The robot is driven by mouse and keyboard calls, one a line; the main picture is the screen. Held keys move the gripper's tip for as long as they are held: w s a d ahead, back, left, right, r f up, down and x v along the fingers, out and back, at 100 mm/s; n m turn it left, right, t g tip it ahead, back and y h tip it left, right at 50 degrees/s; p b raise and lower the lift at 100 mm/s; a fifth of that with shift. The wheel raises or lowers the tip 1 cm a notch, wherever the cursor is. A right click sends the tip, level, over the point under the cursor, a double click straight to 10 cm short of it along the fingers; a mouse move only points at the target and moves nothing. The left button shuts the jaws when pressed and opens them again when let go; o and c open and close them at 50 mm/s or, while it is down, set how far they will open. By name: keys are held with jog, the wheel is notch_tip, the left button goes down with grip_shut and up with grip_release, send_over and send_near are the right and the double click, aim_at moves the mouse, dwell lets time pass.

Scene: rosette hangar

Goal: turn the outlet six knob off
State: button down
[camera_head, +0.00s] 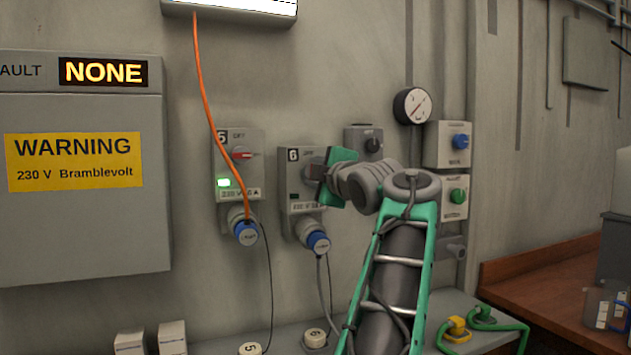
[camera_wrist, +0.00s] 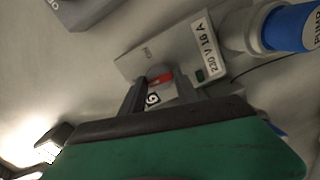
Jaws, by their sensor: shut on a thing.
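The outlet six box (camera_head: 294,178) is the grey wall unit marked 6, right of a similar box, in the head view. The same box (camera_wrist: 190,45) is rotated in the wrist view. Its red knob (camera_wrist: 160,79) sits between my fingers, partly covered by them. My gripper (camera_wrist: 158,88) is shut on the knob; in the head view it hides the knob. The small indicator on the box (camera_wrist: 200,75) is dark green and looks unlit. A blue plug (camera_head: 318,242) is in the socket below. The knob's exact setting is hard to read.
The outlet five box (camera_head: 238,160) stands close on the left, with a red knob, lit green indicator and orange cable (camera_head: 208,100). Another grey box (camera_head: 363,138), a gauge (camera_head: 412,106) and boxes with blue (camera_head: 461,141) and green (camera_head: 457,196) knobs are to the right.

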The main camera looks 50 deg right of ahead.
jog(key=shift+n, duration=0.5)
jog(key=c, duration=0.9)
grip_release()
jog(key=b+v, duration=0.1)
jog(key=v, duration=0.6)
jog(key=shift+s+a, duration=0.25)
jog(key=shift+s, duration=0.05)
